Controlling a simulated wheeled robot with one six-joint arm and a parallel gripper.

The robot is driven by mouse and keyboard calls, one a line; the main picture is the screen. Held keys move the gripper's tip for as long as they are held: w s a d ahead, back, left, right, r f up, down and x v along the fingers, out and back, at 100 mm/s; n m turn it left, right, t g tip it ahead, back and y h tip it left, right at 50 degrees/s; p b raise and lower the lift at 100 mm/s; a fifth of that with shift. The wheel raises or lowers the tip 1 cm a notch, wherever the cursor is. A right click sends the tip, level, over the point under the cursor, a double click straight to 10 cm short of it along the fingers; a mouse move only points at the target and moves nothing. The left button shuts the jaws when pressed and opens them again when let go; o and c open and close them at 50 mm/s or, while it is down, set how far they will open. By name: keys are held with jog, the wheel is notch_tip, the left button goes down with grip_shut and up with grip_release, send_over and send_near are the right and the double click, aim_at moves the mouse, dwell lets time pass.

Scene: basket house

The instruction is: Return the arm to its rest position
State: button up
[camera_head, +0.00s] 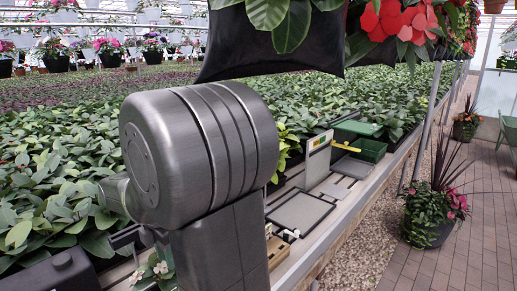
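My arm (200,150) fills the middle foreground as a large grey cylindrical joint with a broad link running down from it. A smaller grey part of my arm sticks out at its left side. I cannot make out any gripper fingers; the arm hides what lies behind it. I see nothing held.
A bench edge runs along the plant bed, with a flat grey tray (300,212), an upright white device (317,158) and a green box (369,149). Dark hanging planters (290,50) are overhead.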

notch_tip(320, 180, down, 12)
jog(key=shift+r, duration=0.4)
dwell(0.4)
